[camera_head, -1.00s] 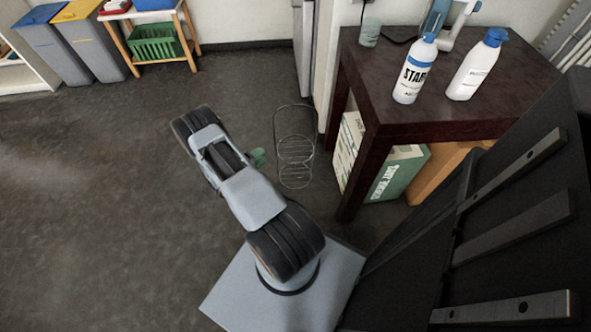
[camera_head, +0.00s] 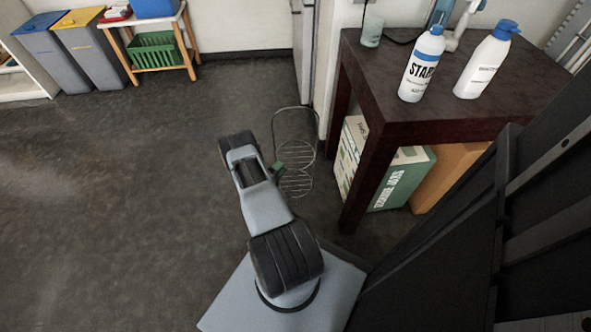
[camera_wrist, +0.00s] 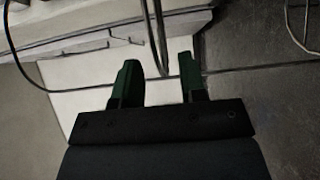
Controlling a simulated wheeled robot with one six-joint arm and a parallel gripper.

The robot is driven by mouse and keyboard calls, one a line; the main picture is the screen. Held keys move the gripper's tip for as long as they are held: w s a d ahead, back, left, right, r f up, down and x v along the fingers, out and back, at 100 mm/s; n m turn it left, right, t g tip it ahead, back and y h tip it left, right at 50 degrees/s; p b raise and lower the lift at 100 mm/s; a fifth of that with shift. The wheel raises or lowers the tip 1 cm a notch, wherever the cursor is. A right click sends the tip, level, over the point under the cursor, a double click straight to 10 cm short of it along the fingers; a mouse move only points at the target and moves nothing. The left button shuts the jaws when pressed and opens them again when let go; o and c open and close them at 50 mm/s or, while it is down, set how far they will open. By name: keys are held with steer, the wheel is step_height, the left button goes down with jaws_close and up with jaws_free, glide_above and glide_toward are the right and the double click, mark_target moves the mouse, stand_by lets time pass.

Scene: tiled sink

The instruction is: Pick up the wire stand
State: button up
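The wire stand (camera_head: 297,157) is a tall thin wire frame with round wire tiers. It stands on the dark floor beside the table's left legs in the head view. My gripper's green fingertip (camera_head: 278,167) shows at the stand's left edge there; the rest of the gripper is hidden behind my arm. In the wrist view my gripper (camera_wrist: 158,82) is open, its two green fingers apart. Upright wires of the stand (camera_wrist: 157,38) show in line with the gap between the fingers. Whether they touch a finger I cannot tell.
A wall corner is behind the stand. Floor to the left is clear.

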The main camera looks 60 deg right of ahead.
mark_target(287, 161)
steer(key=shift+s+d+b, duration=0.2)
steer(key=shift+d+b, duration=0.3)
steer(key=shift+d, duration=0.85)
steer(key=shift+s+d+b, duration=0.15)
steer(key=shift+d+b, duration=0.35)
steer(key=shift+d, duration=0.85)
steer(key=shift+c, duration=0.3)
jaws_close()
